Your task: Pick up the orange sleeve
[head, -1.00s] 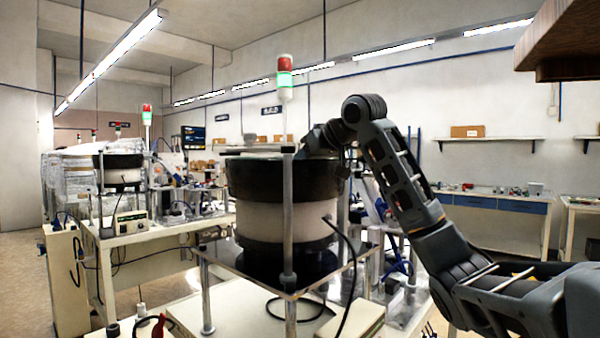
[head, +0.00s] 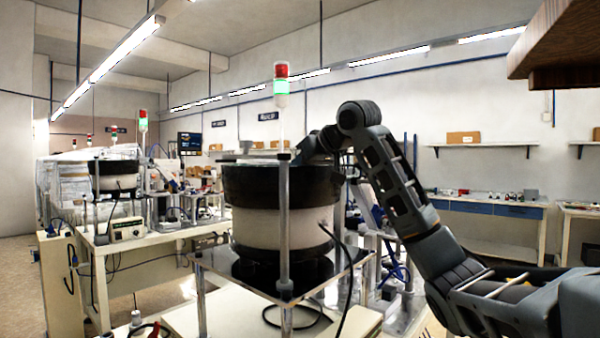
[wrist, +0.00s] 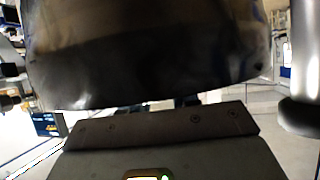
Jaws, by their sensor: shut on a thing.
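I cannot make out an orange sleeve in either view. In the head view my arm reaches over from the right, and its far end drops out of sight behind the black-and-white feeder bowl (head: 262,225). In the wrist view the dark body of my gripper (wrist: 160,130) runs across the bottom. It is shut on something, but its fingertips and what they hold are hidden. A large, dark, rounded surface (wrist: 150,75) fills the top of the wrist view, close to the camera. It looks like the bowl's side, though I cannot be sure.
An upright metal post (head: 284,215) with a signal light (head: 281,85) stands in front of the bowl. A second feeder bowl (head: 117,176) stands on a bench at the left. A shelf (head: 485,146) and a blue-drawered bench (head: 490,208) line the right wall.

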